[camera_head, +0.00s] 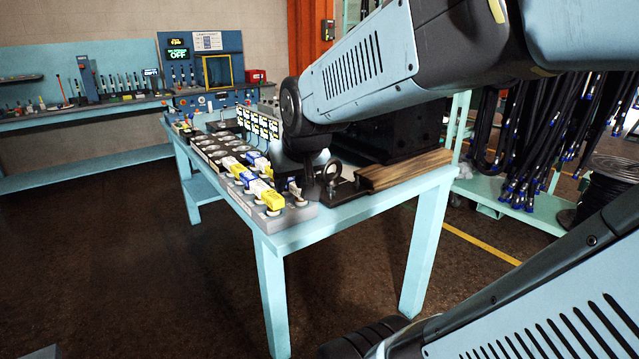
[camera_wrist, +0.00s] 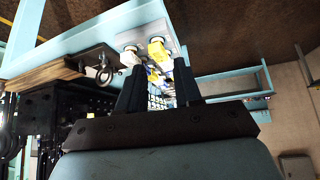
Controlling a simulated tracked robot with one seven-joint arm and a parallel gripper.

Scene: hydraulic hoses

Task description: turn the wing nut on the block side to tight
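A dark ring-shaped part (camera_head: 331,171) stands on a small black plate at the table's front edge, beside a wooden board (camera_head: 405,170). The ring also shows in the wrist view (camera_wrist: 104,73), left of my gripper. A black block-like unit (camera_head: 418,128) stands on the board, partly hidden by my arm. I cannot make out a wing nut for certain. My gripper (camera_wrist: 160,65) is open, its two black fingers apart with nothing held between them. Beyond them are yellow and white connectors. In the head view my gripper is down by the connectors, its fingertips not clear.
Yellow, white and blue connectors (camera_head: 271,201) stand in a row on a grey base along the light-blue table (camera_head: 340,215). Black hoses (camera_head: 545,130) hang on a rack at right. A workbench (camera_head: 85,115) with tools lines the back wall. The floor at left is clear.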

